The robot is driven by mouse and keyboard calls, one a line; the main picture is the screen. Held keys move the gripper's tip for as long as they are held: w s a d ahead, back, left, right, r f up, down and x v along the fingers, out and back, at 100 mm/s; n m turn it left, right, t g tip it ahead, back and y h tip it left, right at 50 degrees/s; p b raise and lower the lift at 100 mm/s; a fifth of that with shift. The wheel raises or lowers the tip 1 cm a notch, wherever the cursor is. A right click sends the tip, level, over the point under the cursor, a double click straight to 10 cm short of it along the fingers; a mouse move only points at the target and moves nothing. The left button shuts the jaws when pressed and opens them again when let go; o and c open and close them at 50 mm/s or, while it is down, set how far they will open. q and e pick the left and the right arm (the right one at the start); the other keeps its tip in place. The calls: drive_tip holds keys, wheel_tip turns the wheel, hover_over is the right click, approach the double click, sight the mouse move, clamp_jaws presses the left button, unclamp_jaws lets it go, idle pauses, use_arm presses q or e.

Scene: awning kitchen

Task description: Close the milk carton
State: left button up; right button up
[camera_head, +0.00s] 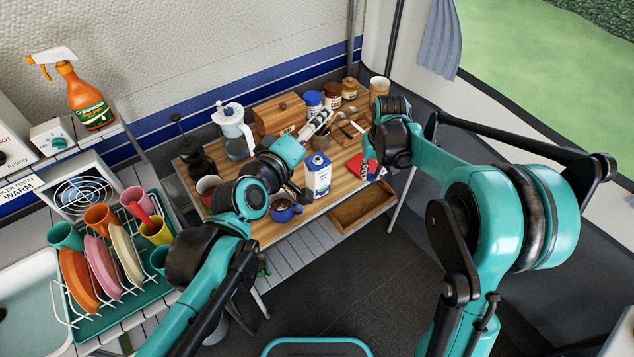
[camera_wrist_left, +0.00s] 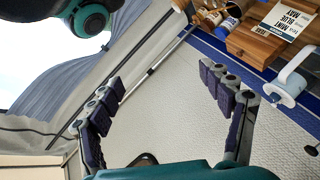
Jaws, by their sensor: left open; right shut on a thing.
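The milk carton (camera_head: 318,177) is a white and blue box standing upright on the wooden table, in the middle of the head view. Its top is too small to tell whether it is open. My left gripper (camera_head: 318,124) is open behind the carton, over the table. In the left wrist view my left gripper (camera_wrist_left: 163,100) has its fingers spread with nothing between them, facing the wall. My right gripper (camera_head: 372,169) is right of the carton and apart from it, low by a red item (camera_head: 355,163). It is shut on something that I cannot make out.
A blue mug (camera_head: 284,209) stands close at the carton's front left. Behind are a wooden box (camera_head: 279,114), a white and blue pitcher (camera_head: 235,130) and several jars. A dish rack (camera_head: 110,260) is at the left.

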use_arm(q)
drive_tip(key=w+d+r+n+t, duration=0.4)
drive_tip(key=w+r+n, duration=0.2)
drive_tip(key=n, duration=0.3)
use_arm(e)
drive_tip(key=w+a+r+n, duration=0.1)
drive_tip(key=w+a+r, duration=0.4)
drive_tip(key=w+r, duration=0.5)
use_arm(q)
drive_tip(key=n+g+y+b, duration=0.55)
drive_tip(key=n+y, duration=0.85)
drive_tip(key=n, duration=1.3)
approach(318, 167)
drive_tip(key=shift+w+d+f+g+p, duration=0.55)
drive_tip(key=shift+w+f+p, duration=0.1)
drive_tip(key=shift+p, duration=0.1)
use_arm(e)
drive_tip(key=s+a+n, duration=0.4)
drive_tip(key=a+n, duration=0.1)
drive_tip(key=a, duration=0.5)
drive_tip(key=shift+f+y, duration=0.3)
drive_tip(key=shift+y, duration=0.1)
use_arm(q)
drive_tip(key=x, duration=1.2)
